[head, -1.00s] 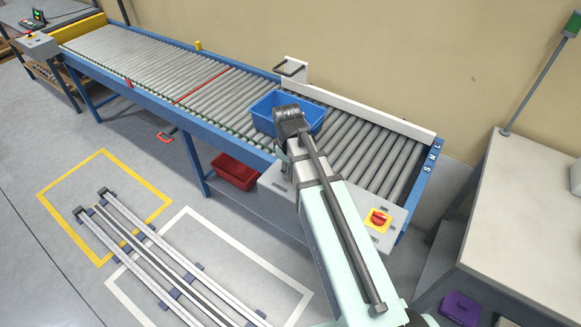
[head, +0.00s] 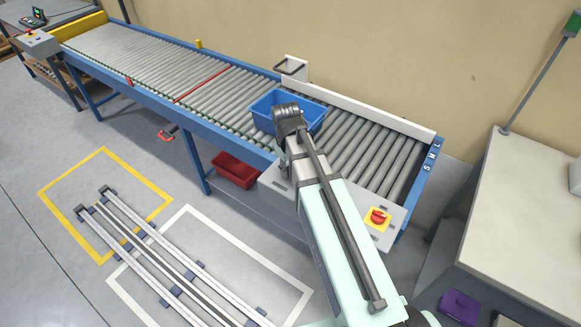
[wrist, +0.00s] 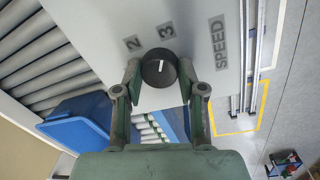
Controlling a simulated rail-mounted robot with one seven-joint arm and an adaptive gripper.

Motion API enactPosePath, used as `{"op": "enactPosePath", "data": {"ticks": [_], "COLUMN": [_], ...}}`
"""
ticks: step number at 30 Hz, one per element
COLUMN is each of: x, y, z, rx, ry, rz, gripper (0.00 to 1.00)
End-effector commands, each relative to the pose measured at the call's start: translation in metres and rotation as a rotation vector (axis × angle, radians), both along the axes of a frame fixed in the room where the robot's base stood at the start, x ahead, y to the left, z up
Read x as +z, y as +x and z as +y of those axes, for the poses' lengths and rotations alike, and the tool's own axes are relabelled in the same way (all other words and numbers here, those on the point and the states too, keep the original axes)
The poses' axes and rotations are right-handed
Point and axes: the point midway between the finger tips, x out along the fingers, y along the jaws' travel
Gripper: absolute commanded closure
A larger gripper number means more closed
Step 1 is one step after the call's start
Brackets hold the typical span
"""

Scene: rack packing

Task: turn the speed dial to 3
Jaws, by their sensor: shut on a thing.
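The speed dial (wrist: 153,79) is a round black knob with a white pointer line, on a light grey panel (wrist: 100,25) in the wrist view. The numbers 2 (wrist: 133,43) and 3 (wrist: 166,31) and the word SPEED (wrist: 217,44) are printed around it. The pointer line is directed up at about the 3. My gripper (wrist: 159,72) has a finger on each side of the knob and is shut on it. In the head view the dial and my fingers are hidden behind my arm.
A blue tote (head: 262,108) sits on the roller conveyor (head: 365,160) behind my arm. A red rotary switch (head: 378,216) on a yellow plate is on the same control box (head: 395,222). A red bin (head: 235,171) is under the conveyor. A bench (head: 520,210) stands at the right.

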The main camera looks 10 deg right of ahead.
Motion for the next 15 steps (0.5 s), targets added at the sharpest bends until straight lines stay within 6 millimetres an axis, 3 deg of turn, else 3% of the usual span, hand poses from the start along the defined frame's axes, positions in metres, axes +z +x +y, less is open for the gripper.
{"op": "enactPosePath", "data": {"ticks": [3, 4, 6, 15], "x": [-0.0016, -0.0016, -0.0015, -0.0003], "y": [-0.002, -0.002, -0.0019, -0.0007], "z": [0.0003, 0.0003, 0.0003, 0.0001], "rx": [0.0, 0.0, 0.0, 0.001], "ry": [0.001, 0.001, 0.001, 0.001], "rz": [0.005, 0.005, 0.005, 0.001], "gripper": [0.95, 0.57, 0.35, 0.35]}}
